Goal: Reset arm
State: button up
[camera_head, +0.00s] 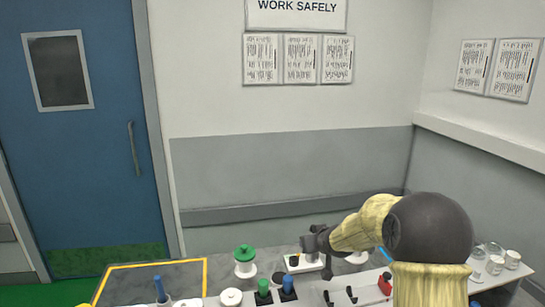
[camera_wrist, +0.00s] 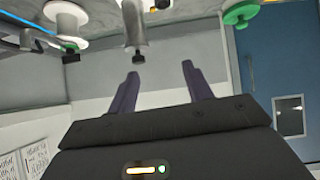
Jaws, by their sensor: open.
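My gripper (camera_head: 312,243) is above the cart top in the head view, at the end of my arm, which reaches in from the right. In the wrist view my gripper (camera_wrist: 160,69) has its two dark purple fingers spread apart, with nothing between them. The wrist picture appears upside down, with cart items along its top edge. A grey metal piece with a black end (camera_wrist: 136,35) shows beyond the fingers; I cannot tell whether it is near them.
A green-topped white item (camera_head: 245,262) stands left of my gripper. Green (camera_head: 263,289) and blue (camera_head: 288,284) capped items stand in front. A yellow-edged area (camera_head: 133,268) is at left, glass jars (camera_head: 495,264) at right. A wall (camera_head: 290,165) and blue door (camera_head: 85,150) are behind.

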jog(key=s+d+f+m+g+h+p, duration=0.1)
jog(key=s+g, duration=0.2)
jog(key=s, duration=1.4)
jog(key=s+d+f+m+g+h, duration=0.1)
jog(key=s+g, duration=0.3)
jog(key=s, duration=1.2)
jog(key=shift+s+d+f+m+g+p, duration=0.25)
jog(key=shift+s+d+m+g+p, duration=0.1)
jog(key=shift+m, duration=0.15)
